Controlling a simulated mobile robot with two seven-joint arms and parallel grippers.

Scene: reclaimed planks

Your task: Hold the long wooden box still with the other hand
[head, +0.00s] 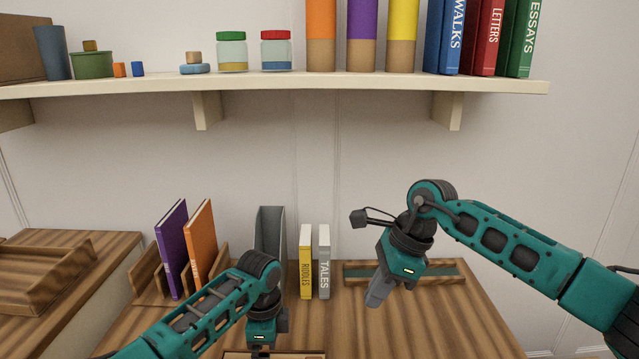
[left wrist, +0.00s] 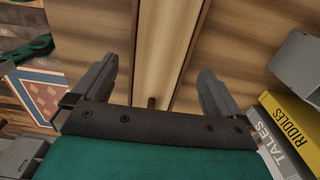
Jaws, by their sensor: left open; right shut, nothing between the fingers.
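What seems to be the long wooden box (head: 305,356) shows only as a thin edge at the bottom of the head view, below my left gripper (head: 261,348). In the left wrist view, a long pale wooden strip with a small dark peg (left wrist: 152,102), likely the box's top (left wrist: 165,50), runs between the open fingers of my left gripper (left wrist: 157,88). I cannot tell whether the fingers touch it. My right gripper (head: 374,302) is shut and empty, pointing down above the table, to the right of the box and apart from it.
A yellow book (head: 306,262), a grey book (head: 324,262) and a grey holder (head: 270,225) stand at the back. A rack (head: 150,275) holds purple and orange books. A green-lined wooden tray (head: 445,271) lies behind my right gripper. A loaded shelf (head: 330,88) hangs above. The right tabletop is clear.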

